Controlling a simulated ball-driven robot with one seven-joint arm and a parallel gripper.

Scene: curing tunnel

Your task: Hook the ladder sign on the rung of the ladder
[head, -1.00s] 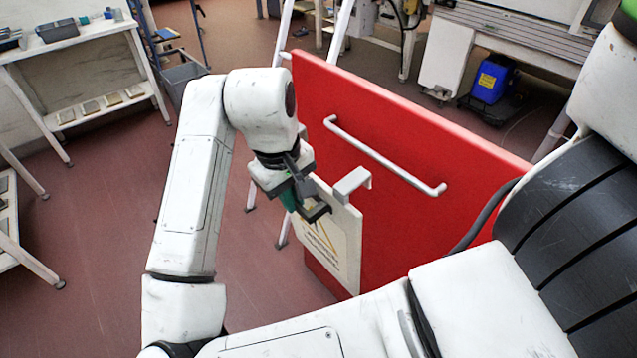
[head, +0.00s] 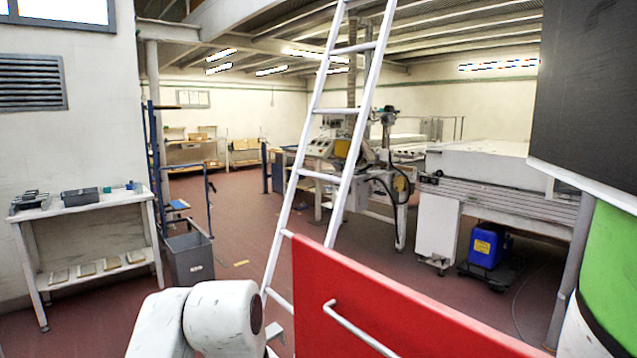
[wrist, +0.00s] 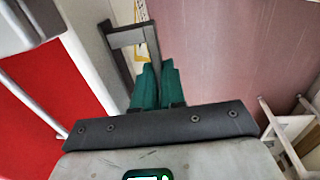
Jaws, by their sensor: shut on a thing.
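The white ladder (head: 330,150) stands beyond the red panel in the head view, its rails leaning and several rungs bare, including a middle rung (head: 320,177). My gripper (wrist: 155,85), with green finger pads, shows in the wrist view, shut on the ladder sign (wrist: 144,36). Only a narrow part of the sign's pale face with yellow print shows there; the rest is hidden. In the head view my arm hides the gripper, low and in front of the ladder's foot.
The red panel (head: 390,310) with a white handle (head: 355,328) is right of my arm. A white shelf bench (head: 90,207) and a grey bin (head: 190,259) stand at left. A blue canister (head: 487,245) sits at right below a machine. Red floor around the bin is partly clear.

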